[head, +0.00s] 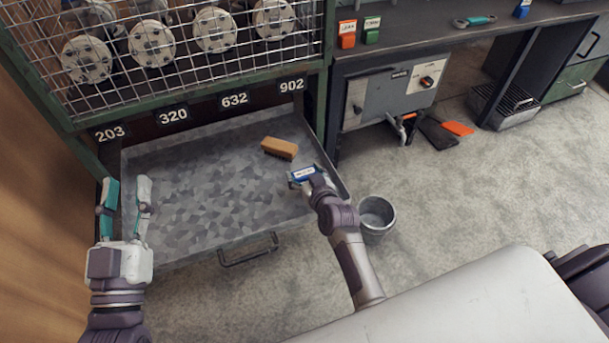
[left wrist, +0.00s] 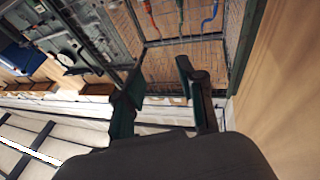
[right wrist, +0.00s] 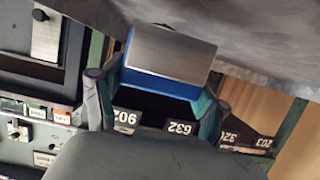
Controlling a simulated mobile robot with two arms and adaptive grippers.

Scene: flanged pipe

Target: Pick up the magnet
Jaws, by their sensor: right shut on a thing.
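The magnet (head: 301,173) is a small blue block with a metal face; it also shows in the right wrist view (right wrist: 170,55). My right gripper (head: 308,179) is shut on it, with a finger on each side of the block in the right wrist view. In the head view the magnet appears over the right part of the open drawer; its height above the drawer floor is hard to tell. My left gripper (head: 124,196) is open and empty at the drawer's left edge. Its two fingers stand apart in the left wrist view (left wrist: 157,78).
The open grey drawer (head: 190,160) holds a brown brush (head: 280,147) near its back right. A metal bucket (head: 376,217) stands on the floor right of the drawer. A mesh cage (head: 190,60) with flanged pipes is above, and a workbench (head: 430,40) stands right.

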